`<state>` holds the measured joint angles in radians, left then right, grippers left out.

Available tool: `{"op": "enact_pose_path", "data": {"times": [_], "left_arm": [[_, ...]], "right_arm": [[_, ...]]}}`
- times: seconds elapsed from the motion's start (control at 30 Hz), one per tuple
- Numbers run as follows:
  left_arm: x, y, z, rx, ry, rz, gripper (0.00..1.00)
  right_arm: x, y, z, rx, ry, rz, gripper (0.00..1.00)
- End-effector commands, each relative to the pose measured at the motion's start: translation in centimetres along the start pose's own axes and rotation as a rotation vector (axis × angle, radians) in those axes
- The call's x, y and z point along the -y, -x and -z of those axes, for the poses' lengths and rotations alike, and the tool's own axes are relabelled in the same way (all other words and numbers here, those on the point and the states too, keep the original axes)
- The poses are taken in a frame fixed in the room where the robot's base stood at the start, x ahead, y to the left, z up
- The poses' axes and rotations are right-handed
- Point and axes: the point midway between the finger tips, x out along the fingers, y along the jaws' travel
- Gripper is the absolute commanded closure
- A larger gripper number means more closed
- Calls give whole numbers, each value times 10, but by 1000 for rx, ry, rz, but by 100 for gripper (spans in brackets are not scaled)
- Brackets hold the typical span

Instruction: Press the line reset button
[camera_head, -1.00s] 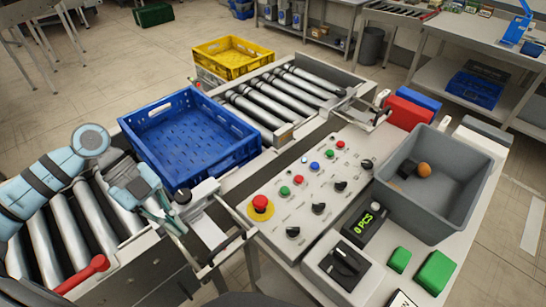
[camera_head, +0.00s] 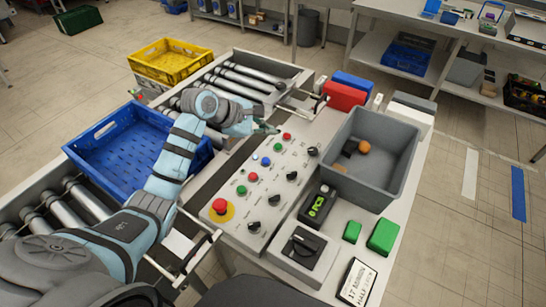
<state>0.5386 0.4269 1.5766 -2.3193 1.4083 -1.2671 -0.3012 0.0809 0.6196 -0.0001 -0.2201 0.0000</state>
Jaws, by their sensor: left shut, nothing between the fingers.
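The control panel (camera_head: 228,228) stands beside the conveyor. It carries a blue button (camera_head: 265,161), green buttons (camera_head: 277,147), red buttons (camera_head: 287,136), black knobs (camera_head: 254,227) and a large red mushroom button (camera_head: 220,208) on a yellow base. The labels are too small to read, so I cannot tell which one is named line reset. My left arm reaches across the blue crate. My left gripper (camera_head: 268,129) is shut and empty over the panel's far end, close to the far green and red buttons. I cannot tell whether it touches anything. My right gripper is not in view.
The blue crate (camera_head: 98,183) sits on the rollers under my arm; a yellow crate (camera_head: 171,68) stands beyond. A grey bin (camera_head: 398,183) holding an orange object, a red box (camera_head: 343,96), a counter display (camera_head: 317,206) and green blocks (camera_head: 382,237) lie right of the panel.

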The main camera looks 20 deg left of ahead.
Motion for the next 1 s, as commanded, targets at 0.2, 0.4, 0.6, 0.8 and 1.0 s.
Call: {"op": "enact_pose_path", "data": {"times": [0.2,0.4,0.6,0.8,1.0], "left_arm": [[1,-2,0,2,1,2,100],[8,-10,6,2,3,4,100],[22,-30,21,1,4,4,100],[38,-51,36,1,4,3,100],[47,-63,45,2,3,3,100]], "right_arm": [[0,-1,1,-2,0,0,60],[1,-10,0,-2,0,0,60],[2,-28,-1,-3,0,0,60],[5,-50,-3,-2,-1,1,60],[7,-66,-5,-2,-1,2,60]]}}
